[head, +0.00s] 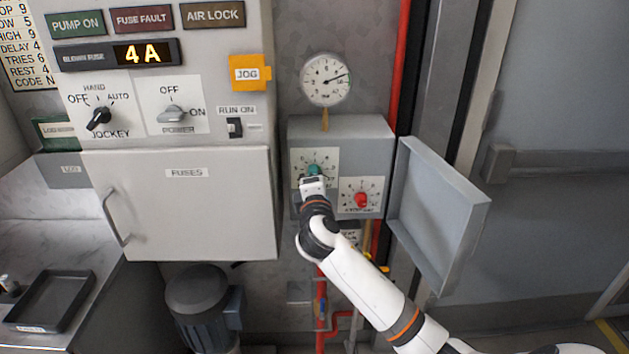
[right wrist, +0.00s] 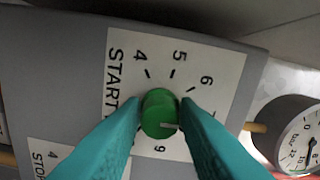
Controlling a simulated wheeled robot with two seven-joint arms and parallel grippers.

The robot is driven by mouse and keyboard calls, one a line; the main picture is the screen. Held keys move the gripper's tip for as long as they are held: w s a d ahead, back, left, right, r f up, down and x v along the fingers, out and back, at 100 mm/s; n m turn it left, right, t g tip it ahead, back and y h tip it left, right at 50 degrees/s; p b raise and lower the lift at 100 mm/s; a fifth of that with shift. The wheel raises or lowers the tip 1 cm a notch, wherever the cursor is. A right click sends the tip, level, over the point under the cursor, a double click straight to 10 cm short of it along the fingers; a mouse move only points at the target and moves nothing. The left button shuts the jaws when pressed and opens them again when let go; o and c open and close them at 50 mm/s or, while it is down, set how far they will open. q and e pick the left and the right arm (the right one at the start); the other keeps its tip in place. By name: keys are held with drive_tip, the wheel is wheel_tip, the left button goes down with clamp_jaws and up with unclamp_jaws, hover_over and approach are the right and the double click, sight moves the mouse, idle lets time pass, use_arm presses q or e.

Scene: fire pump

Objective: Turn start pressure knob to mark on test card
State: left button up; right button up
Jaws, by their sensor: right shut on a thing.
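The green start knob (right wrist: 158,112) sits on a white dial plate (right wrist: 115,75) lettered START, with 4, 5 and 6 readable in the right wrist view. My right gripper (right wrist: 160,118) has its teal fingers shut on the knob's sides. The knob's pale pointer line points right in that view, toward the right finger, which covers part of the scale beyond 6. In the head view my right gripper (head: 314,172) covers much of this dial. A card (head: 17,45) with printed lines such as HIGH 9 and DELAY 4 is cut off at upper left. My left gripper is out of view.
The red stop knob (head: 361,200) is at lower right on the grey box (head: 345,130). The box's open door (head: 440,215) stands to the right. A pressure gauge (head: 326,79) is above. The control cabinet (head: 180,200) is to the left.

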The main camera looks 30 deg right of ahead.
drive_tip(key=shift+f, duration=0.1)
drive_tip(key=o, duration=1)
drive_tip(key=shift+c, duration=0.2)
drive_tip(key=b+v, duration=0.2)
drive_tip(key=v, duration=1)
drive_tip(key=shift+d, duration=0.1)
